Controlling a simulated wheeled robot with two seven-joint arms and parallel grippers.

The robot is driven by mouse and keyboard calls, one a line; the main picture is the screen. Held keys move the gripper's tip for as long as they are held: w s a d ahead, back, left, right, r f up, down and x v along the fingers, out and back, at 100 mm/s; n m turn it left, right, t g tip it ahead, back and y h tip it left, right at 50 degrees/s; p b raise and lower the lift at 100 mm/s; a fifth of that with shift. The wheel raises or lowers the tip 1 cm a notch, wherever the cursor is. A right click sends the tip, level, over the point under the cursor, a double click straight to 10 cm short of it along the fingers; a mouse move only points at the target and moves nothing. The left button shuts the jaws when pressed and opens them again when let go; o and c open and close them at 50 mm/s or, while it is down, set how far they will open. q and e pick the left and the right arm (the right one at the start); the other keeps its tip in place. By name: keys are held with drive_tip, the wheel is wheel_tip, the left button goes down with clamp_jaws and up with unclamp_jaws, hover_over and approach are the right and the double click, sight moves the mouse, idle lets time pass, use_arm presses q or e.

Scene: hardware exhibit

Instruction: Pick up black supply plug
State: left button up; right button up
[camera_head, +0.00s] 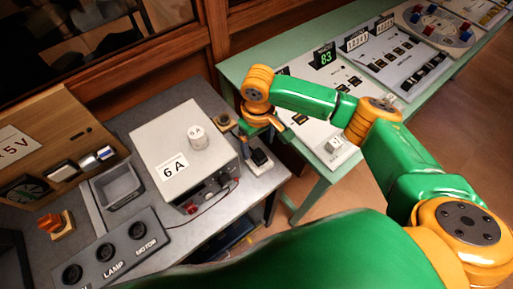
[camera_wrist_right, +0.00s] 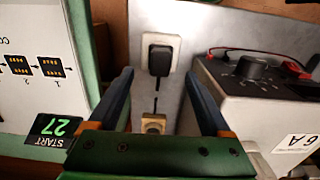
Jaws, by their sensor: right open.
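The black supply plug (camera_wrist_right: 159,58) sits on a pale plate or socket in the right wrist view, with a dark line running from it toward a small tan block (camera_wrist_right: 153,124). In the head view the plug (camera_head: 260,157) is at the right end of the grey bench, beside the 6 A box. My right gripper (camera_head: 257,143) is over that end of the bench. Its two fingers (camera_wrist_right: 158,76) are apart and empty, on either side of the line to the plug, which appears beyond the fingertips. Contact is not visible. My left gripper is not in view.
The white 6 A box (camera_head: 178,130) stands left of the plug, with a red lead at its front. A grey tray (camera_head: 118,188) and the LAMP/MOTOR panel (camera_head: 112,248) are farther left. A green table (camera_head: 238,72) with display panels stands right of the bench.

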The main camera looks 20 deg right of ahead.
sight(259, 153)
drive_tip(key=f, duration=0.2)
drive_tip(key=s+f, duration=0.1)
drive_tip(key=f, duration=0.1)
drive_tip(key=shift+d, duration=0.15)
drive_tip(key=shift+w+f, duration=0.2)
drive_tip(key=shift+w, duration=0.05)
clamp_jaws()
drive_tip(key=shift+r, duration=0.1)
wheel_tip(259, 153, up, 10)
drive_tip(key=shift+f, duration=0.1)
